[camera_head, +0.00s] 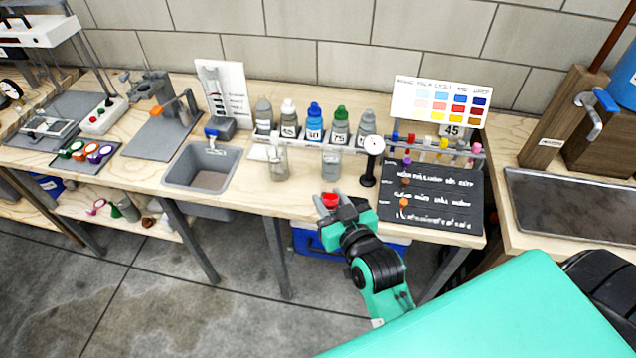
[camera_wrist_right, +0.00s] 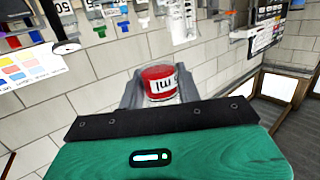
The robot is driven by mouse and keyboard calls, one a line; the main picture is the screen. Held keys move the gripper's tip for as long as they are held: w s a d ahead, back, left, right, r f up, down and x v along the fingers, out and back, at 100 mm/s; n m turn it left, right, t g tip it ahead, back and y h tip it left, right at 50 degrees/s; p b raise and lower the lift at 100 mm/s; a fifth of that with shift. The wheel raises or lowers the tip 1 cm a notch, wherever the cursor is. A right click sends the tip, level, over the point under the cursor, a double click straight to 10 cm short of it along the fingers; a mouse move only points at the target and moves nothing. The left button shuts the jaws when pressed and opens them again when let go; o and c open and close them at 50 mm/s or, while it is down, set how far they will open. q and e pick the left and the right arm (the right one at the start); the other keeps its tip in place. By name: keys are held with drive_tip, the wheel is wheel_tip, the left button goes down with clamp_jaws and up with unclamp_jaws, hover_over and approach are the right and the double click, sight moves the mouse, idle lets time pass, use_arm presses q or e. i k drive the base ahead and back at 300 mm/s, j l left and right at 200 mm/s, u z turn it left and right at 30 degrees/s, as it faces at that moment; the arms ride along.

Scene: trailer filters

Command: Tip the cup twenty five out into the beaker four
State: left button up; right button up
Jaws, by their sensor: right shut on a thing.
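My right gripper (camera_head: 333,205) is shut on a small red cup (camera_head: 329,199) near the bench's front edge. The right wrist view shows the red cup (camera_wrist_right: 159,82) between the fingers, with a white label whose letters look turned over. I cannot read the number twenty five on it, nor see its contents. A clear container (camera_head: 331,166) stands on the bench just behind the held cup, apart from it. Another clear vessel (camera_head: 279,162) stands further left. No mark for beaker four is readable on either. My left gripper is not in view.
Several numbered bottles stand in a rack, among them a blue one (camera_head: 314,120) and a green-capped one (camera_head: 340,125). A dark post with a round white head (camera_head: 373,148) stands right of the clear container. A black board (camera_head: 440,197) lies right; a grey sink (camera_head: 202,166) is left.

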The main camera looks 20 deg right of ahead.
sight(332, 152)
drive_tip(key=z, duration=0.55)
drive_tip(key=i+j+z, duration=0.1)
drive_tip(key=j+z, duration=0.2)
drive_tip(key=i+j+z, duration=0.1)
drive_tip(key=j+z, duration=0.55)
drive_tip(key=i+j+z, duration=0.15)
drive_tip(key=j, duration=0.75)
drive_tip(key=j+z, duration=0.15)
drive_tip(key=j, duration=0.75)
